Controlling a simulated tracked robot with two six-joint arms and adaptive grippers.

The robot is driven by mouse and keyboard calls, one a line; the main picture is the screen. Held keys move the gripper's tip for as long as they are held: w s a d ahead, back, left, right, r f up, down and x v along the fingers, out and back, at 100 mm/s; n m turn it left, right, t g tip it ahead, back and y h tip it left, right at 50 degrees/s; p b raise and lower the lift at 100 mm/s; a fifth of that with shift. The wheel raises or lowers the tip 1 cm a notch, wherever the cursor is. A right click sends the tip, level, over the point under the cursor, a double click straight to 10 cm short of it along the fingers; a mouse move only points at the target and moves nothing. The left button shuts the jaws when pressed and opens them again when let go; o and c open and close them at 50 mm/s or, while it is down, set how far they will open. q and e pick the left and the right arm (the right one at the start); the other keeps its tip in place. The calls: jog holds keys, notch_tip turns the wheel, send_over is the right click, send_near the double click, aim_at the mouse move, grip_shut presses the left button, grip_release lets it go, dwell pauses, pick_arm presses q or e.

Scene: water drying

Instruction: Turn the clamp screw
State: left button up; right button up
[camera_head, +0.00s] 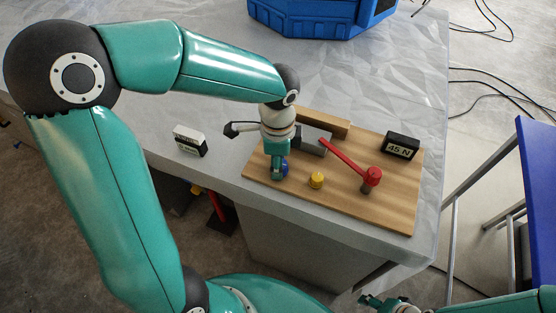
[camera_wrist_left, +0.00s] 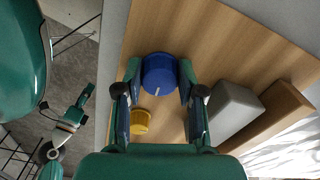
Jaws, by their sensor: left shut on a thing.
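The clamp screw appears to be the blue round knob (camera_wrist_left: 159,75), with a pale mark on its top, on the wooden board (camera_head: 400,213). My left gripper (camera_wrist_left: 158,82) points down over the board with one finger on each side of the knob, shut on it. In the head view the left gripper (camera_head: 279,170) hides most of the blue knob (camera_head: 284,168). A grey block (camera_head: 314,140) stands beside it. My right gripper (camera_head: 382,303) is at the bottom edge of the head view, away from the board; its jaw opening is unclear.
A yellow knob (camera_head: 317,180) and a red lever (camera_head: 350,162) stand on the board, right of the gripper. A black display (camera_head: 401,145) reads 45 N. A wooden bar (camera_head: 325,122) lies behind the grey block. A white-topped box (camera_head: 190,141) sits left; a blue case (camera_head: 320,20) stands behind.

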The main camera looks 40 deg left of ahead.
pick_arm(q)
jog(key=shift+w+r+m, duration=0.1)
jog(key=shift+w+m, duration=0.05)
jog(key=shift+m, duration=0.35)
jog(key=o, duration=1.1)
jog(key=shift+o, duration=0.2)
notch_tip(320, 180, up, 12)
dwell(0.3)
